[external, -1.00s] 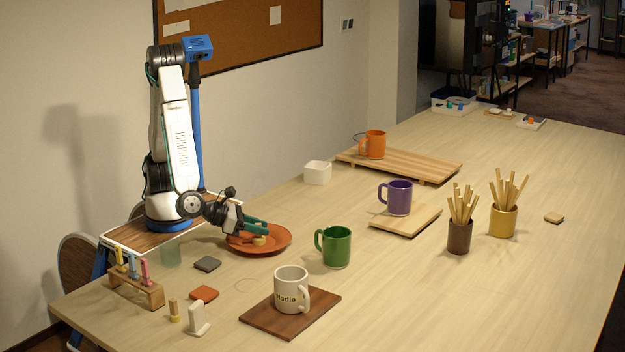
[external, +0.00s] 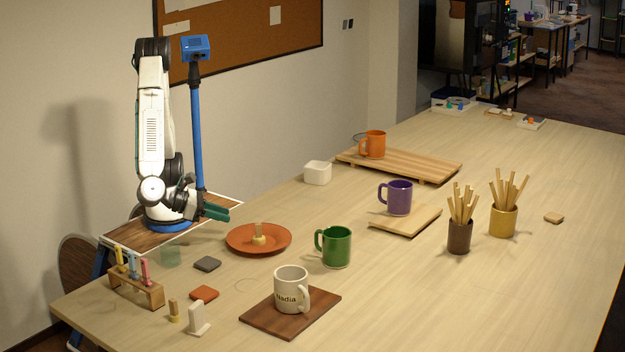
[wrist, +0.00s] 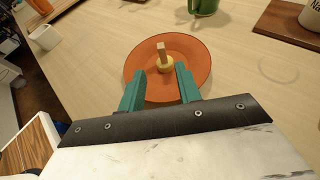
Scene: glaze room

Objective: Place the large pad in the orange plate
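The orange plate (external: 238,245) lies flat on the table in front of my base. A pad with a round pale-yellow foot (external: 258,240) and an upright wooden handle stands inside the plate, near its middle. The wrist view shows the pad (wrist: 165,66) upright on the plate (wrist: 197,55), beyond my fingertips. My gripper (external: 218,212) is behind the plate, raised and clear of it. Its green fingers are spread apart with nothing between them in the wrist view (wrist: 158,80). A smaller wooden-handled piece (external: 174,311) stands at the table's front left.
A green mug (external: 336,247) stands right of the plate. A grey tile (external: 207,264) and an orange-red tile (external: 204,293) lie in front. A white mug (external: 289,287) sits on a dark board (external: 262,318). A white cup (external: 317,173) stands behind. The table's right side has free room.

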